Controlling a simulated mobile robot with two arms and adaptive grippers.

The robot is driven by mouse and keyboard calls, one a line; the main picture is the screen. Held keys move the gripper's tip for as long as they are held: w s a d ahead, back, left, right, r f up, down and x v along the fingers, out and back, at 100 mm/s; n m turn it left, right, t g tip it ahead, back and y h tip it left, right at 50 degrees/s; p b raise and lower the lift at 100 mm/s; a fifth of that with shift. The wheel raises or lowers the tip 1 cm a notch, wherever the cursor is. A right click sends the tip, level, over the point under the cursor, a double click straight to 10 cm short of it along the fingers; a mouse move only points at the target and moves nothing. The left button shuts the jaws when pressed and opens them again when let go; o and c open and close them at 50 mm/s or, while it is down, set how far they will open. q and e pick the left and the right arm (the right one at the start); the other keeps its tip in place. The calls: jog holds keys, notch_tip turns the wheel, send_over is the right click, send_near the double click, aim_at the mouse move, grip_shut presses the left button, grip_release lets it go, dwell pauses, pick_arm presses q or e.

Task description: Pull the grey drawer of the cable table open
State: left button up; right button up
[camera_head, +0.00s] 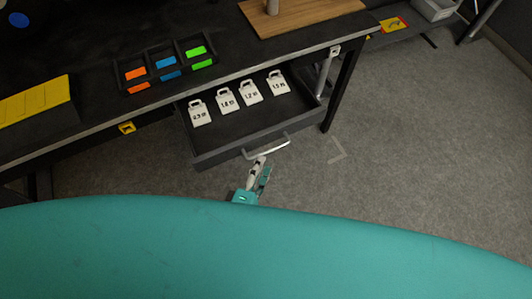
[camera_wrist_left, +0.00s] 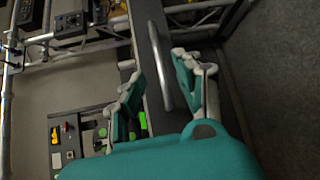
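The grey drawer (camera_head: 226,148) of the dark cable table (camera_head: 170,93) stands well open, with white numbered tags (camera_head: 250,92) lying inside. Its pale bar handle (camera_head: 279,148) is on the drawer front. In the left wrist view the handle (camera_wrist_left: 160,62) lies between the two fingers, in front of the dark drawer front (camera_wrist_left: 151,100). My left gripper (camera_head: 261,168) is just in front of the handle. In the left wrist view its fingers (camera_wrist_left: 157,68) are spread, with gaps beside the bar; whether either finger touches it I cannot tell. My right gripper is not in view.
On the tabletop are a tray with orange, blue and green pieces (camera_head: 165,63), a yellow-topped block (camera_head: 35,101) and a wooden board (camera_head: 300,13). A table leg (camera_head: 343,85) stands right of the drawer. Grey floor (camera_head: 430,150) is open to the right.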

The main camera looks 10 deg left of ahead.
pick_arm(q)
jog(key=v, duration=0.6)
dwell(0.4)
jog(key=s+a+f+m+g, duration=0.1)
jog(key=s+f+m+g, duration=0.2)
jog(key=f, duration=0.5)
jog(key=s+a+f+m+g, duration=0.2)
jog(key=f+m, duration=0.3)
jog(key=f, duration=0.4)
jog(key=s+a+f+m+g, duration=0.1)
jog(key=s+f+m+g, duration=0.15)
jog(key=f, duration=0.55)
jog(key=s+a+f+m+g+y, duration=0.3)
jog(key=s+a+f+m+g, duration=0.4)
jog(key=s+a+f, duration=0.5)
jog(key=shift+s+f+m, duration=0.75)
jog(key=shift+s+m, duration=0.25)
jog(key=shift+m, duration=0.25)
jog(key=shift+g, duration=0.25)
